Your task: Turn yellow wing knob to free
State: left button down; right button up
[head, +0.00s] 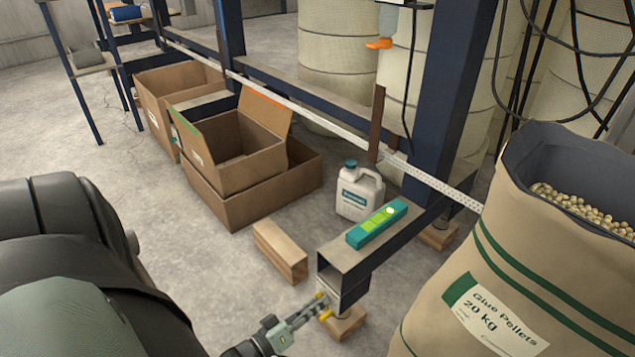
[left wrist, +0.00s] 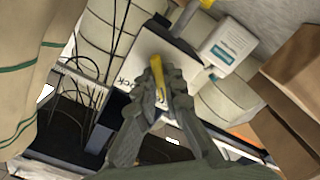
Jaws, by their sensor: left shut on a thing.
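The yellow wing knob (head: 322,297) sits at the near end of the dark steel beam foot (head: 345,285), low by the floor. My left gripper (head: 312,308) reaches it from the lower left and is shut on it. In the left wrist view the yellow knob (left wrist: 157,72) stands between the closed fingertips of my left gripper (left wrist: 158,88). The fingers hide part of the knob, and I cannot tell its turn angle. My right gripper is not in view.
A teal level (head: 377,223) lies on the beam. A white jug (head: 359,192) and a wooden block (head: 280,251) stand close by. The glue pellet sack (head: 535,260) bounds the right side. Cardboard boxes (head: 225,195) stand behind, with clear floor at left.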

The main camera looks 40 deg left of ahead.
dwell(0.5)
pick_arm(q)
jog(key=c, duration=1.9)
grip_release()
jog(key=s+a, duration=0.1)
jog(key=s, duration=1.1)
